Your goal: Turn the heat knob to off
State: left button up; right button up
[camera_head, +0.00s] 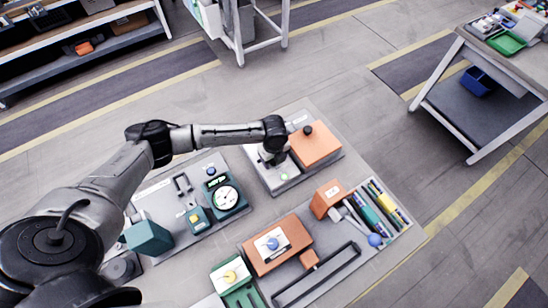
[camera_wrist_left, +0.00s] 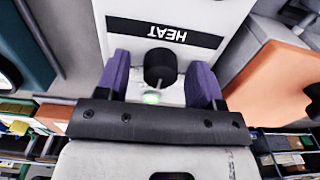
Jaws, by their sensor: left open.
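The black heat knob (camera_wrist_left: 160,66) is on a pale panel below a black label (camera_wrist_left: 165,33) reading HEAT, upside down in the left wrist view. A small pale mark shows at the knob's lower edge. My left gripper (camera_wrist_left: 159,74) is open, with one purple finger on each side of the knob and a visible gap to both. In the head view my left gripper (camera_head: 272,154) is over the pale unit, and the knob is hidden there. My right gripper is not in view.
An orange box (camera_head: 317,149) with a black knob stands right beside the pale unit. A round gauge (camera_head: 226,198) is to the left. An orange block (camera_head: 277,244) with a blue knob and a tray of coloured tools (camera_head: 381,205) are nearer. Open floor lies beyond.

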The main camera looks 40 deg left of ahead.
pick_arm(q)
jog(key=c, duration=0.9)
jog(key=shift+r+n+p, duration=0.15)
jog(key=shift+n+p, duration=0.25)
jog(key=shift+p, duration=0.3)
jog(key=n+p, duration=0.5)
jog(key=p, duration=0.2)
jog(key=shift+d+r+n, duration=0.1)
jog(key=shift+r+n, duration=0.05)
jog(key=shift+n, duration=0.25)
jog(key=n+p, duration=0.3)
jog(key=shift+f+n+p, duration=0.2)
jog(key=shift+n+p, duration=0.3)
jog(key=shift+n, duration=0.7)
jog(key=shift+f+p, duration=0.1)
jog(key=shift+p, duration=0.2)
